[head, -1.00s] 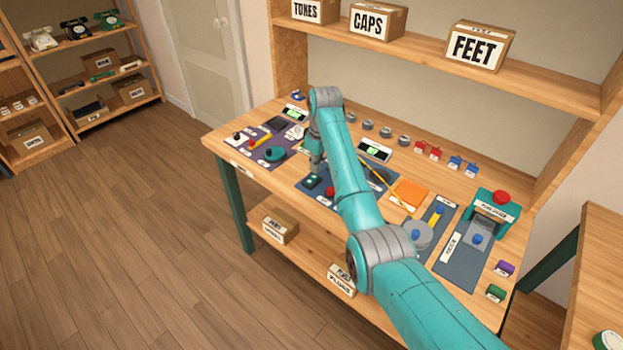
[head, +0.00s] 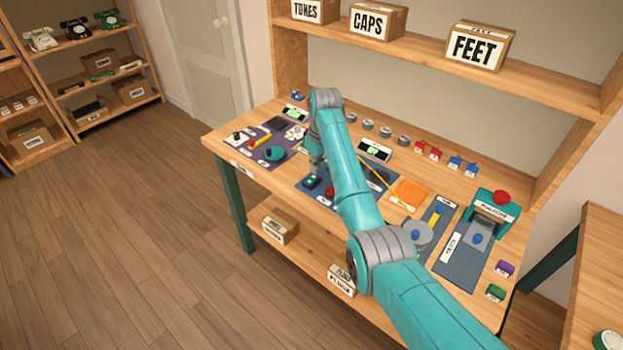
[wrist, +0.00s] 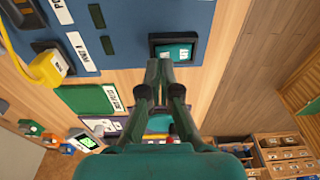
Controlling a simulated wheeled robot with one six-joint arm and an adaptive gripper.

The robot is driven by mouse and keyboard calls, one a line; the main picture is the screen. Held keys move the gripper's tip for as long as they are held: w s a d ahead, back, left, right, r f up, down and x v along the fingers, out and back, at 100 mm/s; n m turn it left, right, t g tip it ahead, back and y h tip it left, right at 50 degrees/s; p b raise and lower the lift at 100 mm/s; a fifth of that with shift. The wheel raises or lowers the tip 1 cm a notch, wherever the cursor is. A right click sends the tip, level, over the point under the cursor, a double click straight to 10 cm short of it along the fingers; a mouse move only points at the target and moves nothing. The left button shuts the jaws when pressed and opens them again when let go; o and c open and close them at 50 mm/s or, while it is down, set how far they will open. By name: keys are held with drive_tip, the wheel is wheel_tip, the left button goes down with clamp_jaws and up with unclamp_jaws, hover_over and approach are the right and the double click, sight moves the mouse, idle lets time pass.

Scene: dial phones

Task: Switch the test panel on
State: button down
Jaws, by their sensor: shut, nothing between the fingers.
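The test panel's blue board (head: 305,190) lies at the middle of the workbench, partly hidden by my arm. A teal rocker switch (wrist: 175,52) in a black frame sits on the blue board in the wrist view. The dark switch housing (head: 311,182) also shows in the head view, just below my wrist. My gripper (wrist: 160,66) is shut and empty, pointing down with its fingertips close to the switch's edge. I cannot tell whether they touch it. In the head view the fingertips are hard to make out.
A purple mat (head: 249,150) with a teal round part lies left of the board. A small display (head: 374,151) with a green area stands behind it. An orange pad (head: 410,194) and a press (head: 494,208) are to the right. The shelf above holds boxes.

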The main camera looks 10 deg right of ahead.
sight(315, 176)
drive_tip(key=shift+f, duration=0.95)
idle(0.6)
drive_tip(key=shift+r, duration=3.55)
